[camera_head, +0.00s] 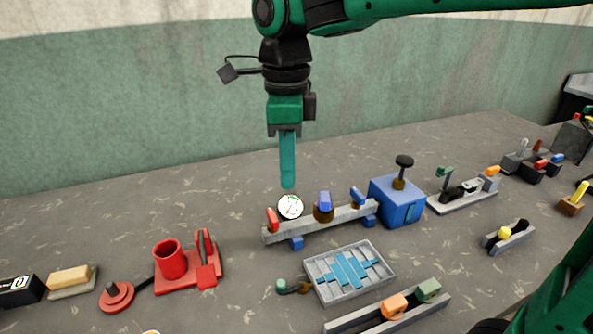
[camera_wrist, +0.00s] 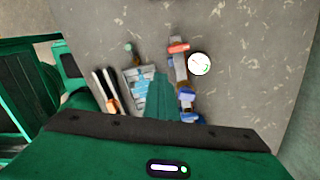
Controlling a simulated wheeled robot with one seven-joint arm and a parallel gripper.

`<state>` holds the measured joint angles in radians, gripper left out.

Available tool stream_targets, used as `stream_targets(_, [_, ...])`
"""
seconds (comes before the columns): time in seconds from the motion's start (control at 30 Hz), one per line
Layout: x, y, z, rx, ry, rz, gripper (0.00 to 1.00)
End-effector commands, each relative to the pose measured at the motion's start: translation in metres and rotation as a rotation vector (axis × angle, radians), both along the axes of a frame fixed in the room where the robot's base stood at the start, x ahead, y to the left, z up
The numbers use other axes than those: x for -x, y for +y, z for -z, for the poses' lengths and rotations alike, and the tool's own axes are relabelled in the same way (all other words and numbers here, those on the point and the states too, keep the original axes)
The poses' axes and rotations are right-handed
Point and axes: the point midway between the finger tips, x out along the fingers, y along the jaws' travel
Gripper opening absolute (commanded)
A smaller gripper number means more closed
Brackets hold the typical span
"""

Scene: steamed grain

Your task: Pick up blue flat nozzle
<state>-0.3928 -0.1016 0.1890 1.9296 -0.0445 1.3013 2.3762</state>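A grey rail (camera_head: 290,231) on blue feet holds a blue piece in a brown base (camera_head: 324,205) and a smaller tilted blue piece (camera_head: 358,196). Either could be the blue flat nozzle; I cannot tell which. Blue pieces also show on the rail in the wrist view (camera_wrist: 187,104), partly hidden. My gripper (camera_head: 287,185) points down above the table, behind the rail's left half, apart from it. Its fingers show as one teal bar, also in the wrist view (camera_wrist: 160,78), so their opening is unclear. I see nothing held.
A red piece (camera_head: 272,219) and a round white gauge (camera_head: 290,207) are at the rail's left. A blue box with a black knob (camera_head: 400,209) adjoins its right end. A grey tray (camera_head: 329,293) with blue strips lies in front. A red cup holder (camera_head: 187,277) stands left.

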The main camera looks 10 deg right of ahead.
Motion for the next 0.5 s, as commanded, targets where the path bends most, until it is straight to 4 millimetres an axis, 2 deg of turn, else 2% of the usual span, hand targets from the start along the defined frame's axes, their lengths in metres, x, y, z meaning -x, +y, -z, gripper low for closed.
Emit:
stream_targets(0.27, [0.0007,0.0010,-0.0008,0.000,0.000,0.000,0.00])
stream_targets(0.37, [0.0006,0.0009,-0.0007,0.000,0.000,0.000,0.20])
stream_targets(0.5, [0.0007,0.0008,-0.0006,0.000,0.000,0.000,0.53])
